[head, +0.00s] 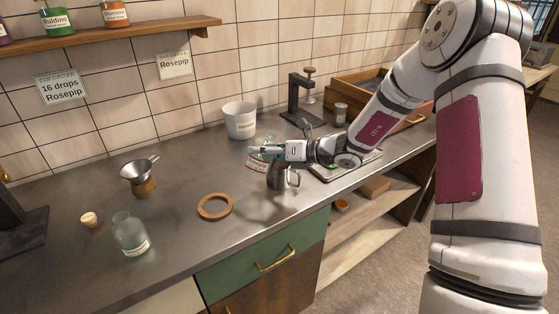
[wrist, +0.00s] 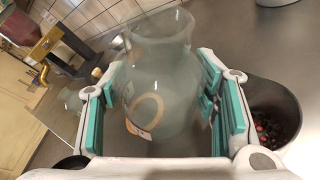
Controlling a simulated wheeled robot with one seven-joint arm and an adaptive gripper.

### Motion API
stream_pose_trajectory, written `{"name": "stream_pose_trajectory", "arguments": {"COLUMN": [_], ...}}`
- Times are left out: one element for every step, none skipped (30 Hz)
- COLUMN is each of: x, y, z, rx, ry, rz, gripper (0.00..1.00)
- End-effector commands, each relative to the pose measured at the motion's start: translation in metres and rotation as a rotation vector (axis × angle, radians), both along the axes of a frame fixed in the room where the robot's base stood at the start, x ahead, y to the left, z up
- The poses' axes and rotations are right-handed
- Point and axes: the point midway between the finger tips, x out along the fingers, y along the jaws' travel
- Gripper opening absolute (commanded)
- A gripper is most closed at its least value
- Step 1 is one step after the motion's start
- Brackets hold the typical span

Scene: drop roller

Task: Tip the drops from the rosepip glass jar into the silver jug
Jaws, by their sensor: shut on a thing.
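My gripper (head: 262,151) is shut on the rosepip glass jar (head: 256,164), a clear jar with a red-lettered label. In the wrist view the jar (wrist: 160,75) stands between the teal pads of my gripper (wrist: 160,100), and its glass looks clear with no drops visible. The jar looks tilted in the head view; its mouth is hard to make out there. The silver jug (head: 278,178) stands on the counter just below and right of my gripper, partly covered by it. In the wrist view the jug (wrist: 284,98) holds several red and dark drops.
A white pot (head: 240,120) stands behind. A black stand (head: 300,100) is behind right. A wall card (head: 61,89) reads "16 drops Rosepip".

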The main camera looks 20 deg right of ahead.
Motion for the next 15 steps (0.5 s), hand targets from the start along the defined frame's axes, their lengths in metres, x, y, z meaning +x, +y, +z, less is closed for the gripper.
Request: {"name": "stream_pose_trajectory", "arguments": {"x": [-0.003, -0.004, -0.003, -0.004, -0.004, -0.005, -0.005, -0.006, -0.007, -0.008, -0.008, -0.009, -0.01, -0.01, -0.011], "y": [0.003, 0.005, 0.005, 0.007, 0.008, 0.009, 0.01, 0.011, 0.012, 0.013, 0.014, 0.015, 0.016, 0.017, 0.018], "z": [0.003, 0.003, -0.003, -0.005, -0.008, -0.011, -0.013, -0.015, -0.017, -0.016, -0.016, -0.016, -0.017, -0.017, -0.018], "rx": [-0.03, -0.051, -0.071, -0.087, -0.104, -0.125, -0.141, -0.157, -0.18, -0.198, -0.216, -0.241, -0.259, -0.276, -0.299], "ry": [-0.02, -0.032, -0.044, -0.054, -0.065, -0.078, -0.089, -0.098, -0.112, -0.126, -0.137, -0.152, -0.163, -0.173, -0.188], "rz": [0.002, 0.002, 0.0, 0.002, 0.002, 0.001, 0.002, 0.001, 0.002, 0.002, 0.002, 0.002, 0.002, 0.001, 0.002], "gripper": [0.2, 0.2, 0.2, 0.2, 0.2, 0.2, 0.2, 0.2, 0.2, 0.2, 0.2, 0.2, 0.2, 0.2, 0.2]}}
